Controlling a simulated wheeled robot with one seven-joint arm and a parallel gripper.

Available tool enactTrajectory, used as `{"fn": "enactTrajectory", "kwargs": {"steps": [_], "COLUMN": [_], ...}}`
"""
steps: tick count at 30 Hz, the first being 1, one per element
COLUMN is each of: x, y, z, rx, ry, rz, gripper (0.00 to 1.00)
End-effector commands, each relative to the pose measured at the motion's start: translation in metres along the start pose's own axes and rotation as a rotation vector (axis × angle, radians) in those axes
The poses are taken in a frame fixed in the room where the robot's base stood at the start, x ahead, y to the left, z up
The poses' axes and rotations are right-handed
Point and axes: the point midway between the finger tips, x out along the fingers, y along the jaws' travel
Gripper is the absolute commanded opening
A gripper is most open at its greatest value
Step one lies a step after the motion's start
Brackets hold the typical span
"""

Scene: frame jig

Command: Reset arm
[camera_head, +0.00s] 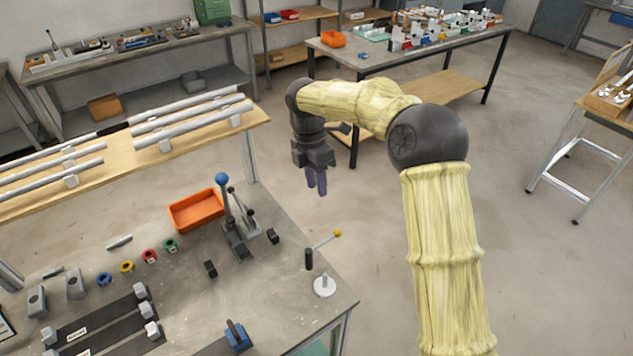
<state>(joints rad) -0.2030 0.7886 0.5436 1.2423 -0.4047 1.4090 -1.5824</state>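My arm, in a pale yellow sleeve with dark joints, reaches up from the lower right and bends over to the left. My gripper (316,182) points down at the middle of the view, with purple fingertips close together. It hangs over open floor behind the grey workbench (275,300), apart from every surface. Nothing shows between its fingers, but they are too small to tell whether a gap remains.
The workbench holds an orange bin (196,210), a blue-knobbed lever fixture (238,225), a yellow-tipped lever post (322,285) and several coloured rings. A wooden rack (225,135) carries metal tubes. A table (440,50) stands behind my arm.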

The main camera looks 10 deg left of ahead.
Motion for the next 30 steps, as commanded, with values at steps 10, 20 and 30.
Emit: {"fn": "enactTrajectory", "kwargs": {"steps": [10, 20, 30], "x": [0.0, 0.006, 0.032], "y": [0.0, -0.035, -0.133], "z": [0.0, 0.012, 0.04], "rx": [0.001, 0.286, 1.028], "ry": [0.0, -0.013, 0.039], "rz": [0.0, 0.045, 0.166], "gripper": [0.32, 0.32, 0.32]}}
